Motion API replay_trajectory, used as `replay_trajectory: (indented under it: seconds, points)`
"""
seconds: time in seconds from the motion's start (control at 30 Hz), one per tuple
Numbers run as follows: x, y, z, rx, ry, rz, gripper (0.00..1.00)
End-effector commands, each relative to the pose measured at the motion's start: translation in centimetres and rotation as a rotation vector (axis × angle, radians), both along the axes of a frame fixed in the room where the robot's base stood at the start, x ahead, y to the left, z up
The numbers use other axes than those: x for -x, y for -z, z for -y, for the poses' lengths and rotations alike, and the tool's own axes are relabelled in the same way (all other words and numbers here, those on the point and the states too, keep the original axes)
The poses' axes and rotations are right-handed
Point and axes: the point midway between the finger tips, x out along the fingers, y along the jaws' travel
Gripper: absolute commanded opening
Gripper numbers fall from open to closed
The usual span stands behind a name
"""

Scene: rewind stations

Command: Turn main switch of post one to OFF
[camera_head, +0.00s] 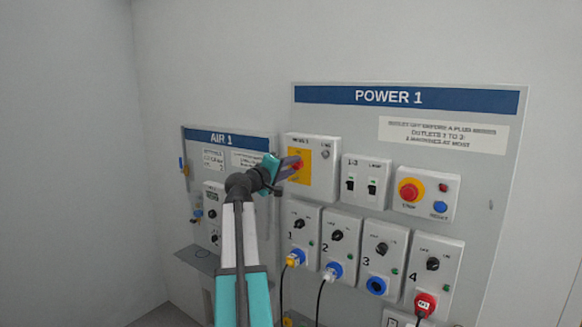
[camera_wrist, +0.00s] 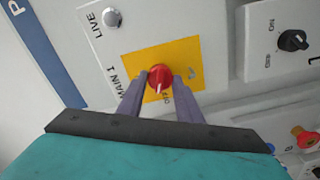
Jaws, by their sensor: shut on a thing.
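The main switch of post one is a red knob (camera_wrist: 160,77) on a yellow plate (camera_wrist: 137,62) labelled MAIN 1, in a grey box (camera_head: 330,183) at the upper left of the POWER 1 panel. In the wrist view my gripper (camera_wrist: 158,84) has one finger on each side of the knob, shut on it. The knob's white mark points down in that picture, toward the letters OFF. The LIVE lamp (camera_wrist: 112,18) beside the plate looks grey and unlit. In the head view my gripper (camera_head: 295,166) reaches the knob from the left and partly covers it.
To the right are a two-switch box (camera_head: 366,182) and a box with a red stop button (camera_head: 411,190). Below are several outlet boxes, some with plugs and hanging cables. The AIR 1 panel (camera_head: 226,137) stands left, behind my arm.

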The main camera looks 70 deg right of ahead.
Motion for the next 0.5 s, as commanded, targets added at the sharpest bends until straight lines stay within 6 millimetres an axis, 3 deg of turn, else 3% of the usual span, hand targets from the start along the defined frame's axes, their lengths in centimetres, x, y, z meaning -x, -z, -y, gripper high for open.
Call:
replay_trajectory:
  seconds: [0.5]
  points:
    - [0.01, -0.01, -0.02, -0.095, 0.0, -0.355, 0.1]
